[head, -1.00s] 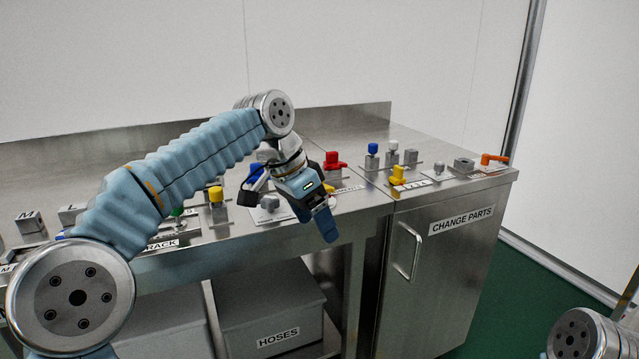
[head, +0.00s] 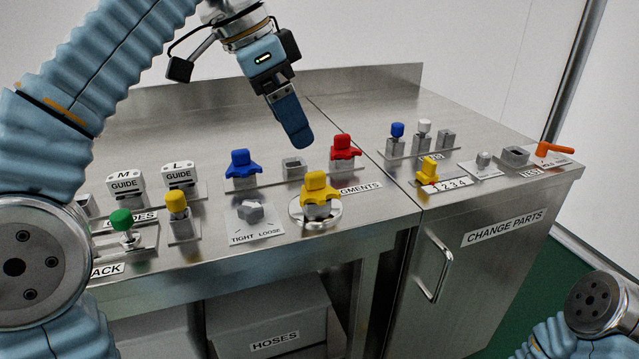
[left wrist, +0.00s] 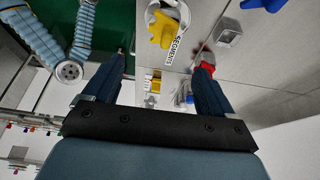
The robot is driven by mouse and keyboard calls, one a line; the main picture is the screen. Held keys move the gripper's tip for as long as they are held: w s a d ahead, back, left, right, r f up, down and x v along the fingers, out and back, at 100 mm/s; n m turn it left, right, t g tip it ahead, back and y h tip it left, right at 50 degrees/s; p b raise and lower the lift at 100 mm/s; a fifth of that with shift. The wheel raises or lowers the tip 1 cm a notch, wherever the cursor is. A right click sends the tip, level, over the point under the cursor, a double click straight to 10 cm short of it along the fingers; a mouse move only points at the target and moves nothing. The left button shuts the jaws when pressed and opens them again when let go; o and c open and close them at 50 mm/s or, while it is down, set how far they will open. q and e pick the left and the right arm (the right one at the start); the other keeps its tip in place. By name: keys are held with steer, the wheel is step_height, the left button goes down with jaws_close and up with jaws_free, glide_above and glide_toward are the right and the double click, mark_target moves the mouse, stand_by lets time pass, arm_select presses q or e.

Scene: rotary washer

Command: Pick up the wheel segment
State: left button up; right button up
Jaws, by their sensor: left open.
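A yellow wheel segment (head: 315,184) sits on a round metal seat at the bench's front edge. A red segment (head: 342,148) and a blue segment (head: 240,166) stand on posts behind it, with an empty post between them. My left gripper (head: 298,138) is raised above the bench, pointing down, between the blue and red segments in the picture. In the left wrist view its fingers (left wrist: 157,72) are spread with nothing gripped. The yellow segment (left wrist: 163,28) shows there beyond the fingertips, and the red one is partly hidden by a finger. My right gripper is out of view.
A TIGHT/LOOSE knob (head: 250,212) is left of the yellow segment. GUIDE blocks (head: 126,185) and green and yellow knobs stand farther left. Small blue and white pegs and an orange handle (head: 553,149) are at the right. The rear bench top is clear.

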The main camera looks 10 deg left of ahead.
arm_select(q)
steer(key=b, duration=0.2)
glide_above(316, 175)
steer(key=s+a, duration=0.1)
steer(key=a, duration=0.1)
steer(key=f, duration=0.5)
steer(key=shift+s+d+f, duration=0.15)
steer(key=shift+d, duration=0.05)
steer(key=b+x, duration=0.2)
steer(key=x, duration=0.4)
steer(key=c, duration=1.4)
